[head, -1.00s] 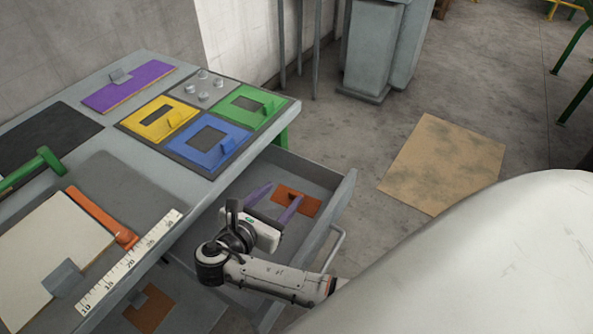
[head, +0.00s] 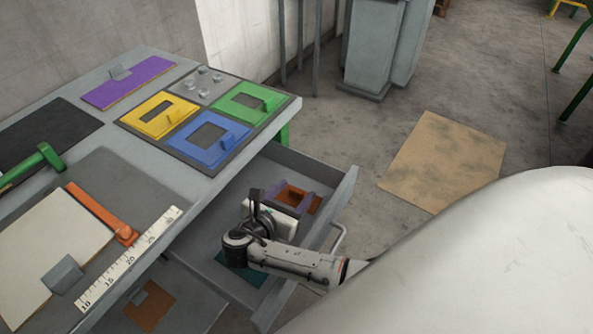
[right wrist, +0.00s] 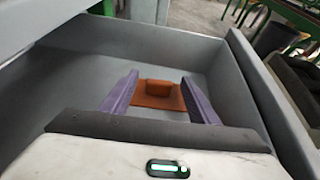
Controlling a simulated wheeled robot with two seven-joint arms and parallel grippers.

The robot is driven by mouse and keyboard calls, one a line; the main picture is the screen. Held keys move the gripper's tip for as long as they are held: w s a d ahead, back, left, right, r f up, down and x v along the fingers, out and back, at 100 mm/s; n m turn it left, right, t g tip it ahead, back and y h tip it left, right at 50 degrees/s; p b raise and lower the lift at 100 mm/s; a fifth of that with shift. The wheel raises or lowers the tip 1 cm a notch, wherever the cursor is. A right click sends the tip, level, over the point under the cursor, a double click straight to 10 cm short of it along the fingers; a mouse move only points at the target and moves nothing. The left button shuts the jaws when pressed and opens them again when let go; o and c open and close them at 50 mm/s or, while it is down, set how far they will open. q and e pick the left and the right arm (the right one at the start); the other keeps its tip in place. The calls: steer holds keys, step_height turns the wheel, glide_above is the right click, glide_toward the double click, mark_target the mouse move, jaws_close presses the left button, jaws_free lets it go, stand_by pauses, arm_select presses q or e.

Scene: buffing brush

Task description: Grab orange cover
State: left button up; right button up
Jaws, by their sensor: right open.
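The orange cover (head: 301,200) lies flat on the floor of the open drawer (head: 345,195), near its far right end. In the right wrist view the orange cover (right wrist: 159,94) shows a raised block handle on a thin plate. My right gripper (head: 290,194) is inside the drawer, its two purple fingers spread apart. In the right wrist view the open gripper (right wrist: 160,92) points at the cover, with the handle in the gap between the fingers and nothing held. The fingers partly hide the cover in the head view. My left gripper is not in view.
A teal plate (head: 240,270) lies in the drawer below my right arm. The drawer walls surround the gripper. The table above holds yellow (head: 160,116), blue (head: 208,138), green (head: 246,103) and purple (head: 128,84) covers, a ruler (head: 128,262) and hammers.

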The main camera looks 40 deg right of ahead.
steer(key=c, duration=1.1)
